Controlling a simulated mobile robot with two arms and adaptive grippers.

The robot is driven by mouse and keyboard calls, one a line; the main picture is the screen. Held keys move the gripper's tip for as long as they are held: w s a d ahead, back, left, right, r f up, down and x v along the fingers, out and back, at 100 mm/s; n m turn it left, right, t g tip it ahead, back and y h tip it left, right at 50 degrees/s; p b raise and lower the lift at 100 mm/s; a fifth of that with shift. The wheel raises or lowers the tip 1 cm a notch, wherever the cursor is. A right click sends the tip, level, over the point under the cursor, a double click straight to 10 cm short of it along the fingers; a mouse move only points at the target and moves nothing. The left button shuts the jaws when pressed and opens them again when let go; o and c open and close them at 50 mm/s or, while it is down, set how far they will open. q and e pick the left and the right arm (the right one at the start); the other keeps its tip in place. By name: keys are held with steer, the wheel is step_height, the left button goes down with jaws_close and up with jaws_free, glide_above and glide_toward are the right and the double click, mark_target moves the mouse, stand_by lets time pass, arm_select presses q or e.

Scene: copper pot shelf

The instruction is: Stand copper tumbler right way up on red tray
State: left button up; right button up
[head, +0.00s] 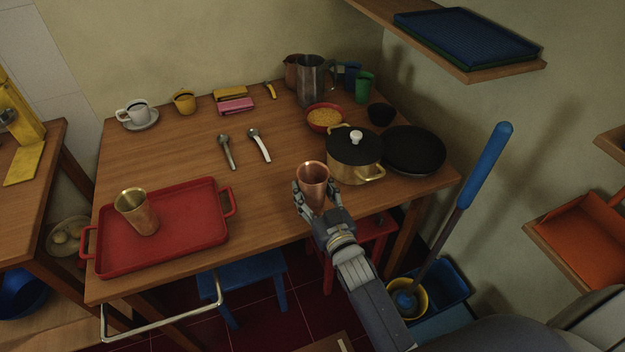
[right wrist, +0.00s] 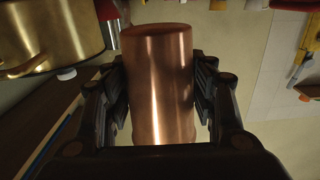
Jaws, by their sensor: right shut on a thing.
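The copper tumbler (head: 313,184) is held by my right gripper (head: 317,205) near the table's front edge, in front of the pot. Its mouth faces up in the head view, and it looks about upright. In the right wrist view the copper tumbler (right wrist: 158,85) sits between the two fingers, its flat base toward the top of the picture. The red tray (head: 190,254) lies on the left front of the table, apart from the tumbler. A brass-coloured cup (head: 137,214) stands upright on the tray. My left gripper is not in view.
A brass pot with a black lid (head: 354,147) stands just behind my right gripper, with a black pan (head: 414,150) beside it. Two spoons (head: 259,145) lie mid-table. The tabletop between tray and tumbler is clear. The tray's right part is bare.

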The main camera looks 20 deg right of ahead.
steer(key=s+a+r, duration=0.1)
steer(key=s+a, duration=0.2)
steer(key=s, duration=0.7)
steer(key=s+d+r, duration=0.3)
steer(key=s+r, duration=0.6)
steer(key=s, duration=0.1)
glide_toward(312, 179)
steer(key=s+a, duration=0.3)
steer(key=a, duration=0.1)
steer(key=shift+w+a+r+b, duration=0.1)
steer(key=shift+a+b, duration=0.1)
steer(key=shift+b, duration=0.15)
steer(key=w+d, duration=0.1)
steer(key=w, duration=0.3)
steer(key=w+d+f, duration=0.1)
steer(key=w+d, duration=0.1)
steer(key=w, duration=0.3)
steer(key=w+d+p, duration=0.1)
steer(key=w, duration=0.3)
steer(key=shift+w+d+f, duration=0.15)
steer(key=shift+w+d, duration=0.1)
steer(key=shift+w, duration=0.1)
steer(key=shift+w+d+f, duration=0.1)
steer(key=shift+w+f, duration=0.25)
steer(key=shift+f, duration=0.25)
steer(key=shift+w+d+f, duration=0.15)
steer(key=shift+w+f, duration=0.25)
steer(key=shift+f, duration=0.65)
